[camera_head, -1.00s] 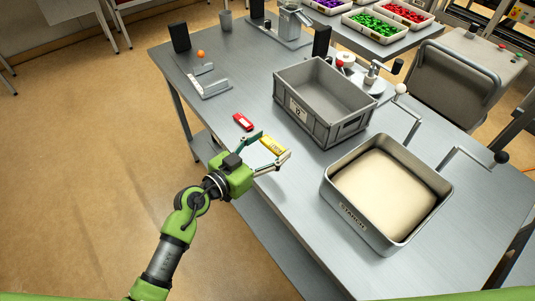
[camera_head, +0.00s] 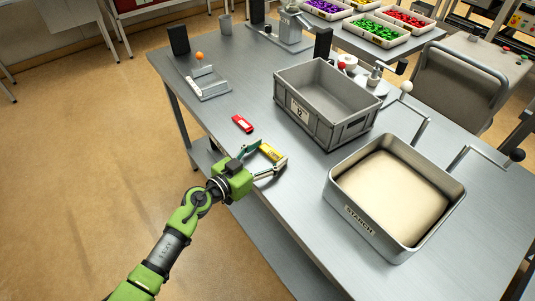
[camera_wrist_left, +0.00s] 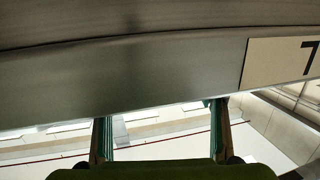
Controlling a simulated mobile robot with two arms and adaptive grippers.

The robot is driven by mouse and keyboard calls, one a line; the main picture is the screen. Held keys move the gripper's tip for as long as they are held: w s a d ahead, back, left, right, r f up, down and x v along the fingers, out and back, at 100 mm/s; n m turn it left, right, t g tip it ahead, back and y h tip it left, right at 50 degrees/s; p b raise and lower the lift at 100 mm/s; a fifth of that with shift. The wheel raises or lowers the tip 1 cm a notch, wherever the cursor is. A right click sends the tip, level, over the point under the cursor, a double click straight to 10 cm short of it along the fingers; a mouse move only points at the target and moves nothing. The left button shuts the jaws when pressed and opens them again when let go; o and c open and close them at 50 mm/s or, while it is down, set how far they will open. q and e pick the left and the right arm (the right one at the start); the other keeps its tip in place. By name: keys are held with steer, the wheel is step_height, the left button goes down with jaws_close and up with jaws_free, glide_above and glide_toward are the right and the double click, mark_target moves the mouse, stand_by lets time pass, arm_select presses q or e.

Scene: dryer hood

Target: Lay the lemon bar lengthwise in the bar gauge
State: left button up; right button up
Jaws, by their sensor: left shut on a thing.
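The yellow lemon bar (camera_head: 271,152) is at the near left edge of the grey table, between the fingertips of my left gripper (camera_head: 268,156). The gripper is shut on it. I cannot tell whether the bar touches the table. In the left wrist view the two fingers (camera_wrist_left: 161,128) show, but I cannot make out the bar. A grey metal fixture with low raised walls (camera_head: 209,88), which looks like the bar gauge, stands at the far left of the table; nothing shows lying in it. My right gripper is not in view.
A red bar (camera_head: 242,123) lies just beyond the lemon bar. A grey crate (camera_head: 330,133) stands to the right, with a starch tray (camera_head: 361,222) nearer. An orange ball (camera_head: 199,56) is by the fixture. The table between fixture and red bar is clear.

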arm_select(q)
steer(key=shift+f, duration=0.15)
steer(key=o, duration=1.1)
